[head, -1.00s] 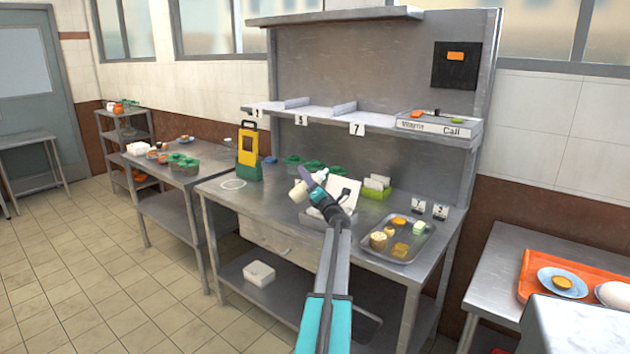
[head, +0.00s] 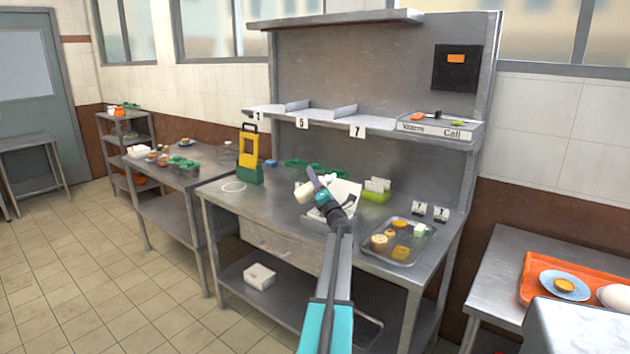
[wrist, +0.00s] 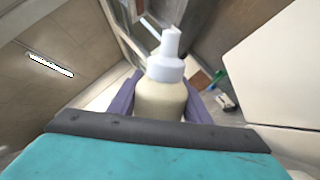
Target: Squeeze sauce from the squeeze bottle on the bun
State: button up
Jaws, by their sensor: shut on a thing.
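My gripper (head: 311,187) is shut on the squeeze bottle (head: 303,192), held above the middle of the steel counter. In the wrist view the bottle (wrist: 161,97) is cream with a white cap and nozzle, between the two purple fingers. In the head view the bottle looks tilted. A small round golden item (head: 565,285) lies on a blue plate on the orange tray at the right; it may be the bun. Small bun-like pieces (head: 379,242) also lie on the metal tray right of my gripper. I cannot tell which is the bun.
The metal tray (head: 424,259) is on the counter's right part. An open white box (head: 345,190) and a green holder (head: 375,195) stand behind my gripper. A yellow-green grater-like stand (head: 249,155) is at the left. A shelf (head: 380,132) overhangs the back.

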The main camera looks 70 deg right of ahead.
jog(key=shift+s+d+f+m+g+h+p, duration=0.6)
jog(key=shift+m+g+p, duration=1.85)
jog(key=shift+m, duration=2.35)
jog(key=shift+s+f+m+g+h+p, duration=0.15)
jog(key=shift+s+m+g+h+p, duration=0.55)
jog(key=shift+m+g+p, duration=2.95)
jog(key=shift+s+d+f+m+g+h+p, duration=0.3)
jog(key=shift+m+g+h+p, duration=0.95)
jog(key=shift+m, duration=4.7)
jog(key=shift+w+f+y, duration=0.1)
jog(key=shift+f+y, duration=0.05)
jog(key=shift+y, duration=0.1)
